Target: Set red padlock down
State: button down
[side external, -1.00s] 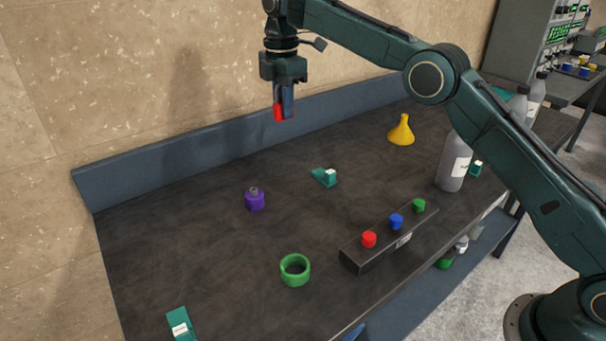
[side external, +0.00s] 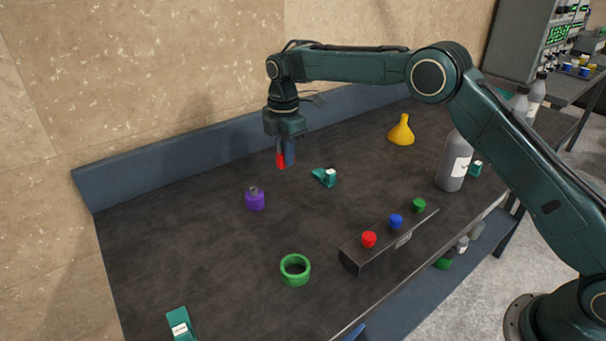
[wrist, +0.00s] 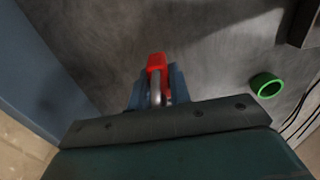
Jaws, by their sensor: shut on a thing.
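The red padlock (side external: 280,161) is held between the fingers of my gripper (side external: 286,154), which points down. In the side view it hangs near the tabletop toward the back; I cannot tell whether it touches. In the wrist view, the red padlock (wrist: 156,62) shows its red body and a grey shackle, with the blue fingers of my gripper (wrist: 157,88) on both sides. The dark tabletop (side external: 210,250) around it is bare.
A purple padlock-like object (side external: 255,199) stands front left of my gripper, and a teal piece (side external: 324,177) lies to its right. A green ring (side external: 295,269), a button box (side external: 360,256), a yellow funnel (side external: 401,131) and a grey bottle (side external: 454,163) stand around. A blue back rail (side external: 160,168) runs behind.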

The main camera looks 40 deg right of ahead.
aim_at(287, 191)
jog(key=shift+f, duration=0.95)
jog(key=shift+f, duration=2.85)
jog(key=shift+f, duration=0.15)
jog(key=c, duration=1.3)
grip_release()
notch_tip(287, 191, up, 12)
jog(key=shift+f, duration=0.15)
jog(key=shift+r, duration=0.3)
